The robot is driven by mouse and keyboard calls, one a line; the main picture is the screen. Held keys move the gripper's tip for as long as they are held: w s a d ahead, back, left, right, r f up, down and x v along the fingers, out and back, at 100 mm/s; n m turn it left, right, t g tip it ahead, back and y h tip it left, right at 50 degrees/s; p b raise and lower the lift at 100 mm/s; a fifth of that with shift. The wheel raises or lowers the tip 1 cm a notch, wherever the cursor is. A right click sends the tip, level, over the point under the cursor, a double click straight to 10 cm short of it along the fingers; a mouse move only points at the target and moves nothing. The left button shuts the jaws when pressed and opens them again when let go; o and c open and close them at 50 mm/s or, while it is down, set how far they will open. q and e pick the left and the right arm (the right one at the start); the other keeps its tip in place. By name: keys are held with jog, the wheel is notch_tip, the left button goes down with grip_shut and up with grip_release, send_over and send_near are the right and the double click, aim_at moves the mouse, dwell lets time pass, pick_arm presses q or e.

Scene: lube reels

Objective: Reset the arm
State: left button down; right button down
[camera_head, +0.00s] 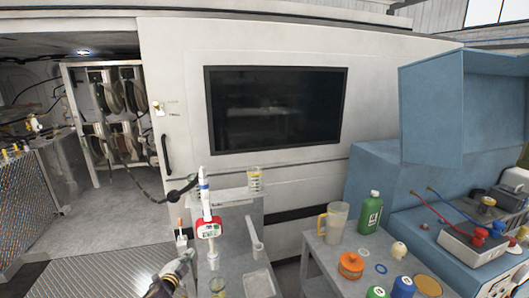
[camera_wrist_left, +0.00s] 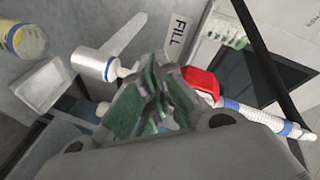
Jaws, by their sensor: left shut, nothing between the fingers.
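My left gripper (camera_head: 183,262) comes in at the bottom of the head view, low and left of the grey stand (camera_head: 235,235). Its green-padded fingers (camera_wrist_left: 152,88) are together in the left wrist view, with nothing held. A red and white dispensing nozzle (camera_head: 208,229) stands upright at the stand, up and right of the gripper. In the left wrist view the red nozzle body (camera_wrist_left: 202,84) shows just behind the fingers; whether they touch cannot be told. My right gripper is in neither view.
A grey table (camera_head: 325,262) at the right holds a jug (camera_head: 334,222), a green bottle (camera_head: 370,212) and several lids. A blue machine (camera_head: 430,190) stands behind it. The van's open doorway with hose reels (camera_head: 122,95) is at left. Grey floor (camera_head: 125,225) there is clear.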

pick_arm(q)
jog(key=s+a+f+n+g+y, duration=0.1)
jog(key=s+a+f+n+g, duration=0.15)
jog(key=f, duration=0.45)
jog(key=s+a+f+n+g, duration=0.1)
jog(key=s+f, duration=0.3)
jog(key=f, duration=0.3)
jog(key=s+a+f+n+g+y, duration=0.1)
jog(key=s+a+f+n, duration=0.15)
jog(key=f, duration=0.55)
jog(key=s+f+n+g, duration=0.2)
jog(key=s+f+g, duration=0.2)
jog(key=s+f, duration=1.25)
jog(key=s+d+f+g, duration=0.2)
jog(key=s+d+f, duration=0.1)
jog(key=s, duration=1)
jog(key=s+d+f+n+g, duration=0.1)
jog(key=s+d+f, duration=0.3)
jog(key=s, duration=1)
jog(key=s+d+f+n+g, duration=0.1)
jog(key=s+d+f+g, duration=0.2)
jog(key=s, duration=1)
notch_tip(320, 180, down, 3)
jog(key=shift+s+d+f+h, duration=0.2)
jog(key=shift+s+d+h, duration=0.15)
jog(key=shift+d, duration=0.3)
